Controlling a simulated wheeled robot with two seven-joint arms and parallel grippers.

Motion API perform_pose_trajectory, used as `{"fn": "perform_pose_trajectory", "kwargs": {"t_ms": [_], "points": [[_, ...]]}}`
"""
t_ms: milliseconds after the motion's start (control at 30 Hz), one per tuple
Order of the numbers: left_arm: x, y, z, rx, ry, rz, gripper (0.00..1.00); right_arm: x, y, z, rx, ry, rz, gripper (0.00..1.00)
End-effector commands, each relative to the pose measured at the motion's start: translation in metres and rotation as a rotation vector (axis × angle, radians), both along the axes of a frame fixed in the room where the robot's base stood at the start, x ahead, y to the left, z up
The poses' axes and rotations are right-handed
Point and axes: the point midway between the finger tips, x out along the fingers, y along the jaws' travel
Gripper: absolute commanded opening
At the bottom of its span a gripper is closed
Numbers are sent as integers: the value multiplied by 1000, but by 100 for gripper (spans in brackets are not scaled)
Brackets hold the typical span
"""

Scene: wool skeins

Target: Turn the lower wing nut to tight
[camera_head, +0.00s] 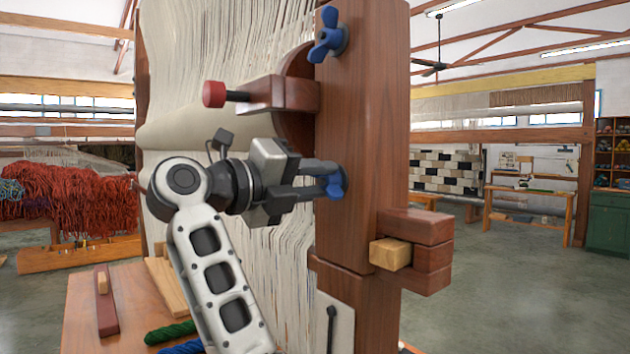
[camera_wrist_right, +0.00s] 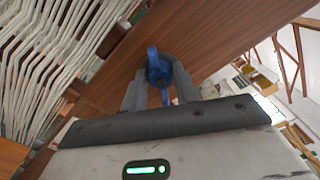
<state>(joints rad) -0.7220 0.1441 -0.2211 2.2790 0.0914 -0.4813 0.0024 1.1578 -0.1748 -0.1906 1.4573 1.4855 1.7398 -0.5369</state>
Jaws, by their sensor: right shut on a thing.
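The lower wing nut (camera_head: 335,184) is blue and sits on the face of the brown wooden loom post (camera_head: 362,130). My right gripper (camera_head: 322,180) reaches it from the left and is shut on it. In the right wrist view the lower wing nut (camera_wrist_right: 155,68) shows between the two dark fingers (camera_wrist_right: 158,88), with one wing pointing down the picture. The fingers hide part of its wings in the head view. The upper wing nut (camera_head: 328,35), also blue, is higher on the same post, clear of the gripper. My left gripper is not in view.
A wooden arm with a red knob (camera_head: 214,94) juts left from the post just above my right gripper. Wooden blocks (camera_head: 415,245) stick out at lower right. Pale warp threads (camera_head: 230,60) hang behind my arm. Green and blue skeins (camera_head: 170,332) lie on the bench below.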

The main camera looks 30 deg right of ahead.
Motion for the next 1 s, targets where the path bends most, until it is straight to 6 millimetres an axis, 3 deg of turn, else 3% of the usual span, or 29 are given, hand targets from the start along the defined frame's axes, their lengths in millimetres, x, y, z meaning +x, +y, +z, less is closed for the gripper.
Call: {"fn": "perform_pose_trajectory", "kwargs": {"t_ms": [267, 1000], "points": [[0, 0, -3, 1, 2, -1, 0, 0, 1, -1, 16, -156, 1, 6], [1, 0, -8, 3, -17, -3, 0, -3, 0, 0, 71, -851, -1, 6]]}}
